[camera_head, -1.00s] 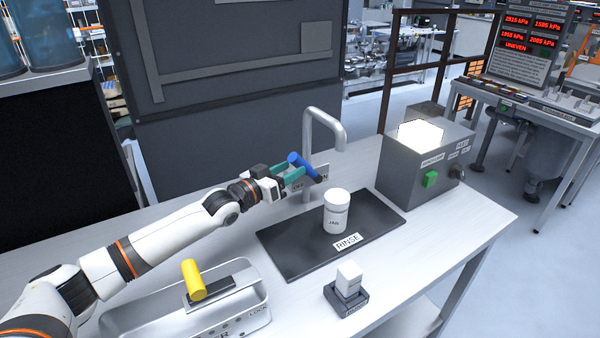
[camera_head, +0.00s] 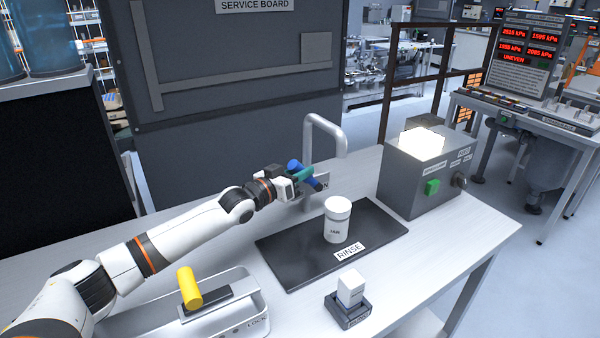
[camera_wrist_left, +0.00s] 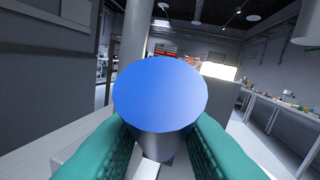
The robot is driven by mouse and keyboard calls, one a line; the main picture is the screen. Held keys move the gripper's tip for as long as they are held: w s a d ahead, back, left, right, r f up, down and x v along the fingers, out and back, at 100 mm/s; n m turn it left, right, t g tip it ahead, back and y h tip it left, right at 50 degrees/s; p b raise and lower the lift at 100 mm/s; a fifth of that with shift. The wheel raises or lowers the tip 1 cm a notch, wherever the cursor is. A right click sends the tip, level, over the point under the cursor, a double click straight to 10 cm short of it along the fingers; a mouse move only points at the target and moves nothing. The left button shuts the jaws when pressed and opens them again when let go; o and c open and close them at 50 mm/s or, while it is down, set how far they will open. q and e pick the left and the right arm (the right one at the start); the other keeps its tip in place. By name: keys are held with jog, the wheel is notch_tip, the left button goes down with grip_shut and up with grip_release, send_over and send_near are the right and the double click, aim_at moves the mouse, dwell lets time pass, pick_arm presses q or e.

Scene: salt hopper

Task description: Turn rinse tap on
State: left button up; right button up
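The rinse tap's blue handle (camera_head: 295,166) leans up and to the left beside the grey gooseneck spout (camera_head: 323,122). Its round blue end (camera_wrist_left: 160,92) fills the middle of the left wrist view. My left gripper (camera_head: 304,173) is at the handle, with one teal finger overlapping it in the head view. In the wrist view the fingers (camera_wrist_left: 160,135) flank the handle, with no clear gap. The blue end hides their tips, so I cannot tell whether they press on it. The label behind the handle is mostly covered. My right gripper is not in view.
A white jar (camera_head: 337,219) stands on the black rinse mat (camera_head: 285,262) below the spout. A grey box (camera_head: 407,184) with a green button stands to the right. A yellow-handled tray (camera_head: 240,303) and a small white block (camera_head: 350,287) are in front.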

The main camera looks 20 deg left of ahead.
pick_arm(q)
jog(key=shift+r+p, duration=0.2)
jog(key=shift+p, duration=0.25)
grip_shut()
jog(key=g+p, duration=0.1)
jog(key=p, duration=0.2)
jog(key=w+d+r+g+y+p, duration=0.1)
jog(key=g+p, duration=0.1)
jog(key=p, duration=0.2)
jog(key=w+d+m+g+y+p, duration=0.1)
jog(key=p, duration=0.2)
jog(key=shift+w+r, duration=0.25)
jog(key=shift+r, duration=0.15)
jog(key=shift+w+d+f+g+y+p, duration=0.1)
jog(key=shift+w+d+g+y+p, duration=0.1)
jog(key=shift+g+y+p, duration=0.25)
jog(key=shift+w+d+f+g+y+p, duration=0.1)
jog(key=shift+w+g+y+p, duration=0.15)
jog(key=shift+g+p, duration=0.3)
jog(key=o, duration=1)
grip_release()
jog(key=shift+c, duration=0.2)
jog(key=shift+o, duration=0.3)
